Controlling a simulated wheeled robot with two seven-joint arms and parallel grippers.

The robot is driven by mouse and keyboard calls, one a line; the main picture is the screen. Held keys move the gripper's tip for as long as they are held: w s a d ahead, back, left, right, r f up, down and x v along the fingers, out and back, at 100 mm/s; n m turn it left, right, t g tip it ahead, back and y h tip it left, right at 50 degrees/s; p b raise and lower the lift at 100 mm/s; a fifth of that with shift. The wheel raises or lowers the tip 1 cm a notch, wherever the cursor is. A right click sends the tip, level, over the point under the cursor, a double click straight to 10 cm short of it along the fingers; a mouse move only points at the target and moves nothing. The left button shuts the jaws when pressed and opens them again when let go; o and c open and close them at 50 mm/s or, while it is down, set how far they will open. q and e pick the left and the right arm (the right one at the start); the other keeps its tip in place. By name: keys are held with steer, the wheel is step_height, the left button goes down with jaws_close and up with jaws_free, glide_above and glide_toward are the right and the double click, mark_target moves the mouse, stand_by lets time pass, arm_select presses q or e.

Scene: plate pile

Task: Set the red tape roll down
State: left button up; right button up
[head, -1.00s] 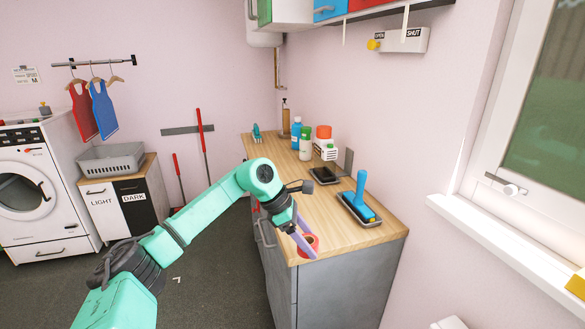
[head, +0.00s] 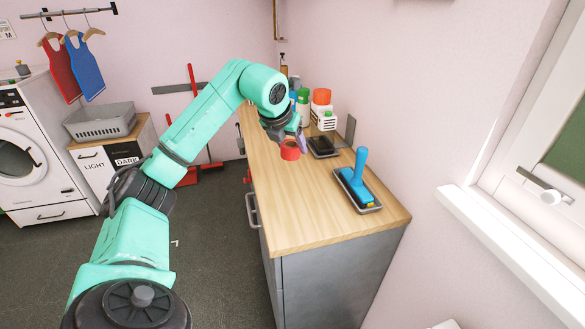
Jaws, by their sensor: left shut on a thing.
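The red tape roll (head: 289,151) is at the fingertips of my left gripper (head: 295,143), over the middle of the wooden countertop (head: 310,205). My left gripper is shut on the roll, and its fingers point down. The roll's lower edge is close to the wood, but I cannot tell whether it touches. My gripper and wrist hide part of the countertop behind the roll. My right gripper is not in view.
The countertop's front part is clear.

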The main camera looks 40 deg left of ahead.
arm_select(q)
step_height(320, 180, down, 14)
steer(key=shift+a+f, duration=0.1)
steer(key=shift+w, duration=0.15)
steer(key=o, duration=1.4)
steer(key=shift+c, duration=0.2)
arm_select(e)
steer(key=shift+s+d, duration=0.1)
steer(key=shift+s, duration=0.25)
arm_select(q)
steer(key=b+v, duration=0.4)
steer(key=v, duration=0.8)
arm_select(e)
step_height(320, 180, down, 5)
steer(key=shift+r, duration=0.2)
